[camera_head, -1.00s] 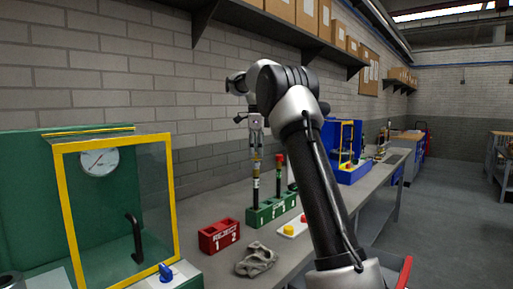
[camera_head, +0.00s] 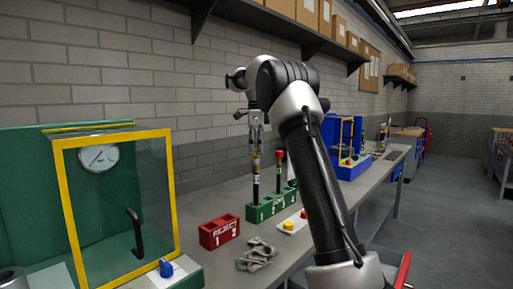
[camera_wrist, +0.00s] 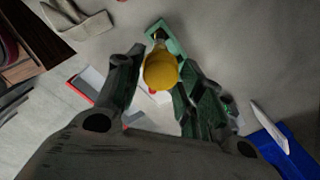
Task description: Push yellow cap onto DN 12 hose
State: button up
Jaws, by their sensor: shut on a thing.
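My gripper (camera_head: 256,118) points down over the green numbered rack (camera_head: 254,214) on the bench. In the wrist view, its fingers (camera_wrist: 160,80) are shut on a rounded yellow cap (camera_wrist: 161,71). A dark hose (camera_head: 256,190) with a gold-coloured upper end stands upright in the rack, directly below my gripper. Its top meets the fingertips in the head view; I cannot tell how far the cap sits over it. A second dark hose (camera_head: 279,175) with a red top stands upright to the right in the same rack.
A red REJECT box (camera_head: 219,232) stands left of the rack. A white tray with a yellow cap (camera_head: 288,226) and a red piece lies in front. A grey rag (camera_head: 257,256) lies near the bench edge. A yellow-framed guard (camera_head: 170,200) stands at left, a blue station (camera_head: 352,172) behind.

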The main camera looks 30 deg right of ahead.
jog(key=shift+f, duration=0.15)
jog(key=shift+f, duration=1.15)
jog(key=o, duration=0.7)
notch_tip(320, 180, up, 12)
